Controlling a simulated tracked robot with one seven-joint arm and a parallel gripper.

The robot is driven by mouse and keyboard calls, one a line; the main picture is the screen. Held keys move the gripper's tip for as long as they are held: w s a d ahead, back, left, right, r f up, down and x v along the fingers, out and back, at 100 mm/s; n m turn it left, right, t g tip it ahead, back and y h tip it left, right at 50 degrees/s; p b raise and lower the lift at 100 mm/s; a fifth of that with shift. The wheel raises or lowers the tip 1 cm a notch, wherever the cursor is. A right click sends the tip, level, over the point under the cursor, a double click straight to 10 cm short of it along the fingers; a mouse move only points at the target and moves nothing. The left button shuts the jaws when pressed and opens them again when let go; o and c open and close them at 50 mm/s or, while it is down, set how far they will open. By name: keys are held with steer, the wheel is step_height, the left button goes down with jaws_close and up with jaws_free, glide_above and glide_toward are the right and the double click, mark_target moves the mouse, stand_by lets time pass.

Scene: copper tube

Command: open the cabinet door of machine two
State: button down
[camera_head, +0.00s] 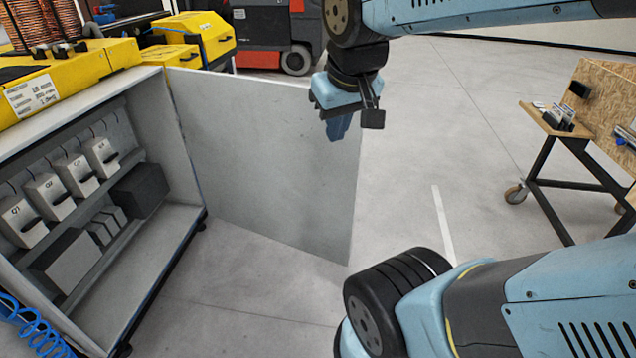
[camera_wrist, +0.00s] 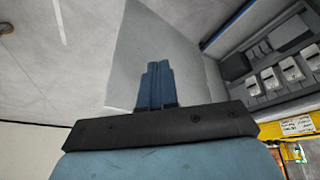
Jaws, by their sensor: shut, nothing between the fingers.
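The cabinet (camera_head: 179,232) stands at the left in the head view, with its grey door (camera_head: 270,150) swung wide open on the hinge side at the right. Inside are several grey switch boxes (camera_head: 75,172) and dark blocks. My gripper (camera_head: 340,128) is at the door's upper outer part, near its free edge, with blue fingers pointing down. In the wrist view my fingers (camera_wrist: 158,75) are together and empty, with the door panel (camera_wrist: 130,65) behind them. I cannot tell whether they touch the door. The cabinet's inside also shows in the wrist view (camera_wrist: 265,65).
Yellow machines (camera_head: 195,38) stand on and behind the cabinet. A wheeled workbench (camera_head: 556,125) is at the right, and a red and grey vehicle (camera_head: 275,35) is at the back. A blue coiled hose (camera_head: 35,330) hangs at the lower left. The floor right of the door is clear.

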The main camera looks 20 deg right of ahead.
steer(key=w+d+f+n+g+h, duration=0.35)
steer(key=w+d+f+h, duration=0.2)
steer(key=w+f, duration=0.45)
steer(key=w+d+f+n+g+h, duration=0.3)
steer(key=w+d+f+n+h, duration=0.3)
steer(key=f, duration=0.6)
steer(key=n+t+h, duration=0.2)
steer(key=n+t, duration=1.2)
steer(key=n, duration=0.2)
glide_toward(332, 184)
steer(key=shift+g, duration=0.25)
steer(key=x, duration=0.7)
steer(key=shift+w+a+r, duration=0.1)
steer(key=shift+r, duration=0.15)
